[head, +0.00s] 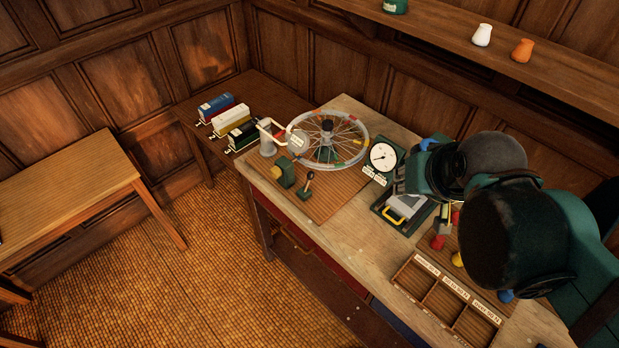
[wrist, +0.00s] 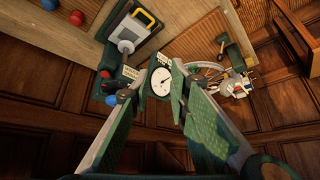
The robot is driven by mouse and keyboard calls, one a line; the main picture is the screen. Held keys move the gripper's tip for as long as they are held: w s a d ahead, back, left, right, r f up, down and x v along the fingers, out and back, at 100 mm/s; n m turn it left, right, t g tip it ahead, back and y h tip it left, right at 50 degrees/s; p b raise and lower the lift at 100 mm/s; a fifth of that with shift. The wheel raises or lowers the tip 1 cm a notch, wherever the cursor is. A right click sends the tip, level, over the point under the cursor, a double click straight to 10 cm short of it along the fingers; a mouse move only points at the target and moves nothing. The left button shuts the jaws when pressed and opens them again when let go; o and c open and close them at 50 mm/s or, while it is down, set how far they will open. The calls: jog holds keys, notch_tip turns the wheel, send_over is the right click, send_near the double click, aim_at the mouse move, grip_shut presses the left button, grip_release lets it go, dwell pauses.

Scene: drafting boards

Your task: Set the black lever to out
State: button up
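The black lever (head: 309,176) has a black knob on a thin stem. It rises from a small green base on the wooden board at the desk's left front. In the head view it leans slightly right. It also shows small in the wrist view (wrist: 222,39), right of centre at the top. Any marking for its positions is too small to read. My gripper (wrist: 161,82) is open and empty, its fingers apart with a dial gauge (wrist: 161,81) visible beyond them. It is well away from the lever. In the head view my arm hides most of the gripper.

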jog(key=m+g+p, duration=0.5)
jog(key=m+g, duration=0.1)
jog(key=m, duration=0.1)
send_over(310, 175)
jog(key=shift+y, duration=0.3)
jog(key=shift+s+d+f, duration=0.1)
jog(key=shift+f, duration=8.3)
jog(key=shift+f, duration=0.1)
jog(key=shift+w+a+f, duration=0.1)
jog(key=shift+a+f, duration=0.05)
jog(key=shift+f, duration=1.75)
jog(key=shift+w+a+f, duration=0.1)
jog(key=shift+f, duration=1.75)
grip_shut()
